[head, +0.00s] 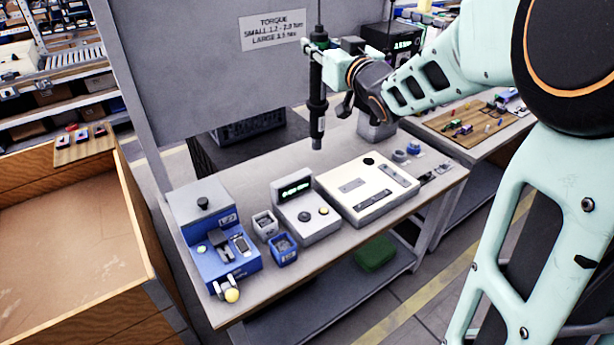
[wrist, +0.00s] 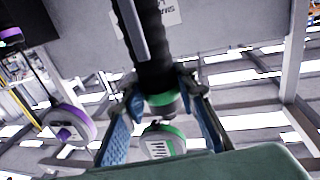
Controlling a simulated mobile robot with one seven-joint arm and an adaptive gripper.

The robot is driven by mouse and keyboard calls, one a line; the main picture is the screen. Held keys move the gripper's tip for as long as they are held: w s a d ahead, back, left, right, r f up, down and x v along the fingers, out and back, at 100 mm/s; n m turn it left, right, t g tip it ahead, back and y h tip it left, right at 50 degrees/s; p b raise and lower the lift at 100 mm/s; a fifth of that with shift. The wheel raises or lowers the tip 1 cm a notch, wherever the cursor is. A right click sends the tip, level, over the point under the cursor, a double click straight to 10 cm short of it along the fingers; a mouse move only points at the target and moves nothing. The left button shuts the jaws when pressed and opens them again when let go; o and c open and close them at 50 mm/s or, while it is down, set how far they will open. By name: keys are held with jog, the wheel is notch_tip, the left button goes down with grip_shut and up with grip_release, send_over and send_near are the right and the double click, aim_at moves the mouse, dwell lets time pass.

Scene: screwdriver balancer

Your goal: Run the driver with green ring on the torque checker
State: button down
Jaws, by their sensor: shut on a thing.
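A dark upright screwdriver (head: 317,105) hangs from a cable above the back of the bench, its tip clear of the top. My gripper (head: 326,55) is shut around its upper part. In the wrist view the driver (wrist: 153,55) shows a green ring (wrist: 162,99) between the blue-padded fingers of my gripper (wrist: 163,92). A grey device with a lit green display (head: 295,189), apparently the torque checker, stands on the bench below the driver, slightly left and nearer. Its round socket (head: 305,216) is uncovered. The driver is apart from it.
A blue fixture (head: 221,262) and small bins (head: 284,249) stand left of the checker. A pale panel box (head: 367,189) stands right. A torque sign (head: 273,30) is on the back panel. A purple-ringed driver (wrist: 68,128) hangs left in the wrist view.

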jog(key=a+f+b, duration=0.1)
jog(key=f+b, duration=0.7)
jog(key=f, duration=0.3)
jog(key=a+f+b, duration=0.2)
jog(key=f+b, duration=0.7)
jog(key=f, duration=0.2)
jog(key=shift+s+a+f, duration=0.15)
jog(key=shift+s+a, duration=0.05)
jog(key=shift+a, duration=0.05)
jog(key=shift+f+b, duration=0.15)
jog(key=shift+b, duration=0.2)
jog(key=shift+f+b, duration=0.7)
jog(key=shift+b, duration=0.15)
jog(key=shift+s+f+b, duration=0.1)
jog(key=shift+f+b, duration=1.5)
jog(key=shift+f, duration=0.05)
dwell(1.3)
jog(key=shift+r, duration=0.1)
